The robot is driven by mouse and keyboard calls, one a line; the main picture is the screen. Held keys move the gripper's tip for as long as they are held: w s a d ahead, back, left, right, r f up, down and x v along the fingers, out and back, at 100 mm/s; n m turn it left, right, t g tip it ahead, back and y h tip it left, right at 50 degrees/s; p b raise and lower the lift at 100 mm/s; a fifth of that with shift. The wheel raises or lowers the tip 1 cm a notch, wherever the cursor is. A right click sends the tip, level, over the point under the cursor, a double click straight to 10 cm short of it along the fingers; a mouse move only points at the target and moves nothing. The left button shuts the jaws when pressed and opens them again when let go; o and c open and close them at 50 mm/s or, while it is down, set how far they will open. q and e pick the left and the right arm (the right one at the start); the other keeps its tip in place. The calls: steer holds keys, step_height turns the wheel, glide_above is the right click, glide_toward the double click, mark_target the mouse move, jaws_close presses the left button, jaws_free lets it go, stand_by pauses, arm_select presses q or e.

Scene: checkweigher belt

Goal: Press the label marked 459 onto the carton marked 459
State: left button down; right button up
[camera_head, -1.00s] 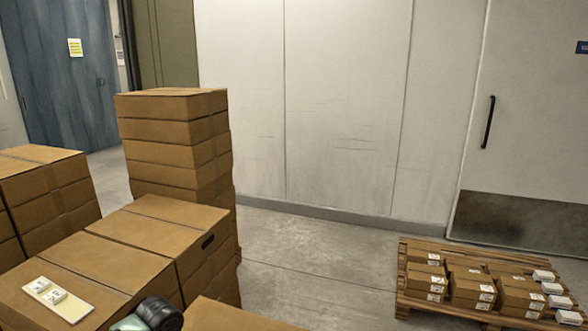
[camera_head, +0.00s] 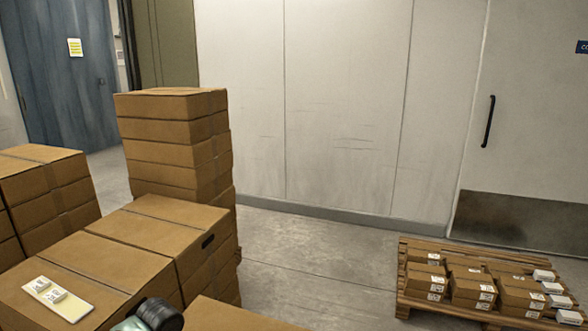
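Two small white labels (camera_head: 41,284) (camera_head: 54,295) with dark print sit on the card. The print is too small to read, so I cannot tell which is 459. Several brown cartons are in view, but I can read no 459 on any of them. Neither of my grippers shows. Only a rounded dark and greenish part, likely of my own arm, shows at the bottom edge, left of centre.
A tall carton stack (camera_head: 172,150) stands behind, and another stack (camera_head: 45,200) is at the left edge. A wooden pallet (camera_head: 402,300) at the lower right holds several small labelled cartons (camera_head: 472,285) and white boxes. The floor (camera_head: 310,262) between is clear. A pale wall closes the back.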

arm_select(q)
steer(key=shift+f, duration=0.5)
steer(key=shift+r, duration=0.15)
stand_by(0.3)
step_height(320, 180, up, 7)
steer(key=p, duration=0.7)
